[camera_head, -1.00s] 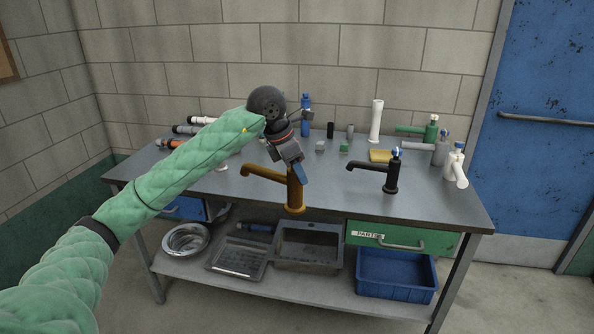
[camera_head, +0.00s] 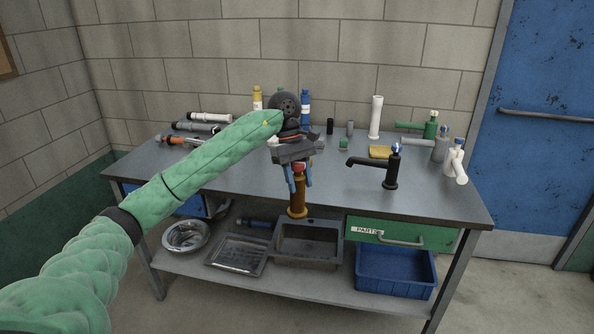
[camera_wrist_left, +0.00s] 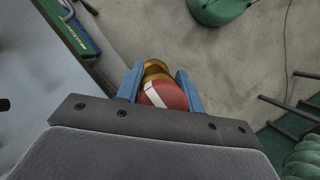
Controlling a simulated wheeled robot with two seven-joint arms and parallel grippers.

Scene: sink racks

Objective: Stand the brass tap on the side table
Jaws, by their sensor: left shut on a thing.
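The brass tap (camera_head: 297,205) is upright in my left gripper (camera_head: 300,182), at the front edge of the workbench in the head view. Its spout is not seen there. In the left wrist view the tap (camera_wrist_left: 155,70) shows a red cap with a white stripe and brass below it. The blue fingers of my left gripper (camera_wrist_left: 161,84) close on it from both sides. The wrist view shows floor around and beyond the tap. I cannot make out a separate side table. My right gripper is out of view.
A black tap (camera_head: 391,175) stands right of the gripper on the workbench (camera_head: 235,185). White, grey and green taps and several bottles stand farther back. A dark sink (camera_head: 307,245) and a blue bin (camera_head: 396,271) are on the lower shelf. The bench's left front is clear.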

